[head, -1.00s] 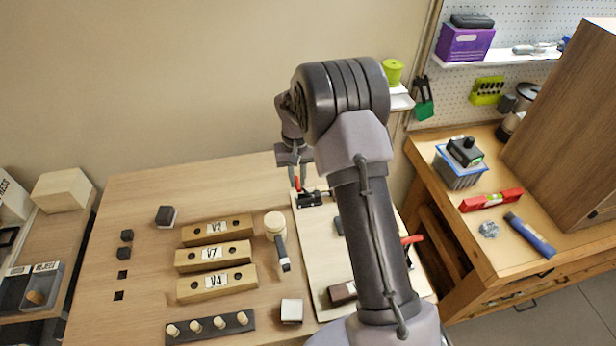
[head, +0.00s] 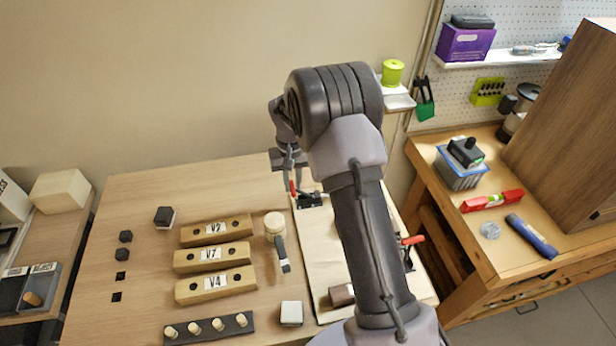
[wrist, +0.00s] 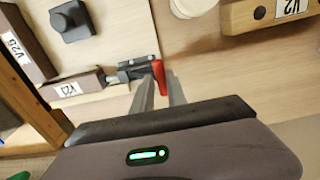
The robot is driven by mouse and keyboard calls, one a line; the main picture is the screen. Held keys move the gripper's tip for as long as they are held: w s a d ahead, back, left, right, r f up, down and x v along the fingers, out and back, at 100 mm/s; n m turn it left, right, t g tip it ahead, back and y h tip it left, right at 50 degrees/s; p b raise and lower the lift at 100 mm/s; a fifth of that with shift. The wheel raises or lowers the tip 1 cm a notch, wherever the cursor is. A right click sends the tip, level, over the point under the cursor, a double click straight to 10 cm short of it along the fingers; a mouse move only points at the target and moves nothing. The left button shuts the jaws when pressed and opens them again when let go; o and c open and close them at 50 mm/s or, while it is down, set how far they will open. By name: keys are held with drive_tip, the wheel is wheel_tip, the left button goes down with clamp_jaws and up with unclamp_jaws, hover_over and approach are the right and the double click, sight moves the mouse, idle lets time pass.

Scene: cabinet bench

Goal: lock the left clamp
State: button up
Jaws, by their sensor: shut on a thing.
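The left clamp (head: 312,200) sits at the far-left corner of the pale board, black and metal with a red handle (head: 293,188). In the wrist view the clamp (wrist: 136,70) is at the upper middle, and its red handle (wrist: 159,76) lies between my fingertips. My gripper (head: 291,172) is shut on the red handle, reaching down from above; its two fingers also show in the wrist view (wrist: 160,85). The handle looks raised in the head view. Part of the handle is hidden by the fingers.
The pale board (head: 312,265) lies on the wooden bench, partly behind my arm. Another red handle (head: 412,240) shows to the right of my arm. A mallet-like tool (head: 278,240) and labelled wooden blocks (head: 216,229) lie left of the board. A dark block (wrist: 72,20) shows in the wrist view.

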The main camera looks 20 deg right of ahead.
drive_tip(key=shift+a+f+b, duration=0.35)
drive_tip(key=shift+a+f, duration=0.15)
drive_tip(key=shift+f, duration=0.25)
drive_tip(key=shift+a+f+b, duration=0.25)
drive_tip(key=shift+f+b, duration=0.2)
drive_tip(key=shift+f, duration=0.05)
drive_tip(key=o, duration=0.7)
drive_tip(key=shift+w+d+r, duration=0.1)
drive_tip(key=shift+w+d, duration=0.05)
drive_tip(key=shift+o, duration=0.2)
drive_tip(key=shift+r, duration=0.1)
wheel_tip(320, 180, up, 7)
drive_tip(key=p, duration=0.5)
